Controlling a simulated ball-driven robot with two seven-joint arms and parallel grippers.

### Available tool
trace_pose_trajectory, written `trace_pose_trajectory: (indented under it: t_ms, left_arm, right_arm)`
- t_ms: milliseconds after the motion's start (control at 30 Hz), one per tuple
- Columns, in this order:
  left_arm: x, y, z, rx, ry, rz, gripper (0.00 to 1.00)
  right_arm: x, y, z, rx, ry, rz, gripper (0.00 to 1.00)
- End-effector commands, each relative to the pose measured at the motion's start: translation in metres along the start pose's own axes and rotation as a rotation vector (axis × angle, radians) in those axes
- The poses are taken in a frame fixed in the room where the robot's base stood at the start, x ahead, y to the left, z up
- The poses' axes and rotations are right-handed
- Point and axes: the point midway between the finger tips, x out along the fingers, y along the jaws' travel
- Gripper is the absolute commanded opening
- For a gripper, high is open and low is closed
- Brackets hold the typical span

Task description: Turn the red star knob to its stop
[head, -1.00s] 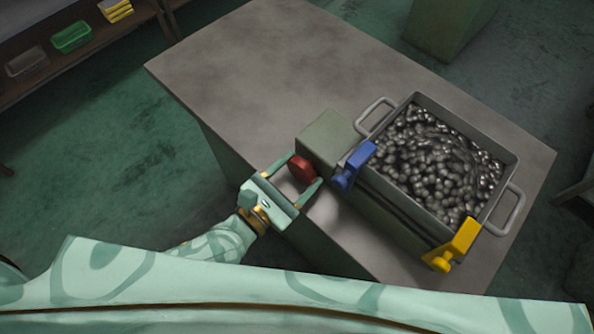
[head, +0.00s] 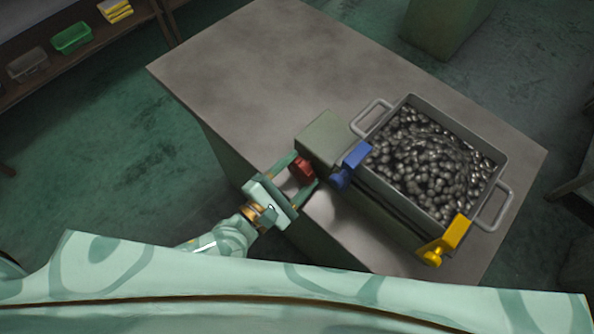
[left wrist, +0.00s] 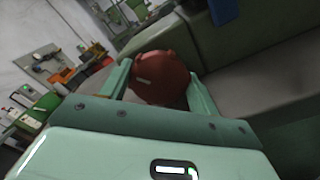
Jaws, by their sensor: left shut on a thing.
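The red star knob (head: 302,169) sits on the front face of a grey-green box (head: 326,136) on the bench. My left gripper (head: 304,172) comes in from the lower left with one finger on either side of the knob and is shut on it. In the left wrist view the red knob (left wrist: 160,78) shows between the two pale green fingers, with a small light mark on its face. The right gripper is not in view.
A metal bin (head: 424,163) full of dark metal pieces stands to the right, with a blue clamp (head: 349,167) and a yellow clamp (head: 446,242) on its near edge. The bench top (head: 240,62) is clear at the back left.

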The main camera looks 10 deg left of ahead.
Motion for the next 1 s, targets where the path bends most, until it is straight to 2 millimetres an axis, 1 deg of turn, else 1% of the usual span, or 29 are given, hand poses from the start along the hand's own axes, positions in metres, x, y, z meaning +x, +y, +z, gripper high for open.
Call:
trace_pose_trajectory:
  t_ms: [367,400,467,1000]
  left_arm:
    - [-0.0008,-0.0015,-0.0011,0.006,0.002,-0.003,0.38]
    - [-0.0009,-0.0015,-0.0011,0.006,0.002,-0.003,0.67]
    - [-0.0008,-0.0014,-0.0010,0.005,0.002,-0.003,0.83]
    - [-0.0013,-0.0030,-0.0013,0.006,0.003,-0.007,0.83]
  right_arm:
    - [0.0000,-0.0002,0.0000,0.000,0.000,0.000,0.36]
    - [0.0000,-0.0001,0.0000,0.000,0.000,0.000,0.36]
    - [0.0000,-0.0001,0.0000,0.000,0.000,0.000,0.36]
    - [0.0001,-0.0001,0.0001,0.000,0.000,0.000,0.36]
